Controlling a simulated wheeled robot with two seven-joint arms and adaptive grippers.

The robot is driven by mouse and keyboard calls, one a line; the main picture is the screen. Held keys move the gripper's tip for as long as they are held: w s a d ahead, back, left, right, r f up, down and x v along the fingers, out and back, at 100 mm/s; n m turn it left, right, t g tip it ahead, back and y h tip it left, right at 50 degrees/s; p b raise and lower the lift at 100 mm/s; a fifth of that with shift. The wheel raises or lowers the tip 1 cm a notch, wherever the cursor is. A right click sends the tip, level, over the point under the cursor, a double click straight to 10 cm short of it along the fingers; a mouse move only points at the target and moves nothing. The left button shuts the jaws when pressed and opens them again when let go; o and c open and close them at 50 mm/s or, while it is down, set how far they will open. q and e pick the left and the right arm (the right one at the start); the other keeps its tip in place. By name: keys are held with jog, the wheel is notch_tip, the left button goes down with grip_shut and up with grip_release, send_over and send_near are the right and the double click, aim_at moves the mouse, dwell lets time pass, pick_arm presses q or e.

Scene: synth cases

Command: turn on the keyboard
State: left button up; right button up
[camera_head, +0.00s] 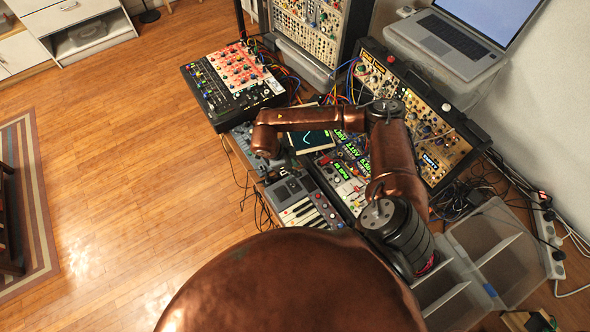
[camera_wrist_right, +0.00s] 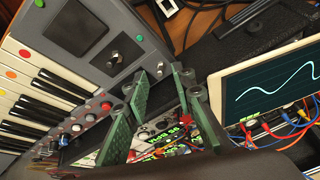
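The keyboard (camera_head: 300,205), a small grey unit with white and black keys, lies at the front of the gear table in the head view. In the right wrist view the keyboard (camera_wrist_right: 112,57) fills the left side, showing its keys, a dark square pad, small round black controls and a row of coloured knobs. My right gripper (camera_wrist_right: 160,115) has green finger pads spread apart with nothing between them. It is close to the keyboard's panel edge; I cannot tell any contact. In the head view its fingers are hidden below my copper arm. My left gripper is not in view.
A tilted screen with a wave trace (camera_wrist_right: 268,85) stands beside the gripper, with cables below it. A mixer (camera_head: 232,85), modular racks (camera_head: 425,125) and a laptop (camera_head: 450,35) crowd around. Clear compartment boxes (camera_head: 495,245) sit at right. The wooden floor (camera_head: 120,150) at left is clear.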

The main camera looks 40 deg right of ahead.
jog(key=shift+x, duration=0.95)
jog(key=shift+c, duration=0.3)
grip_shut()
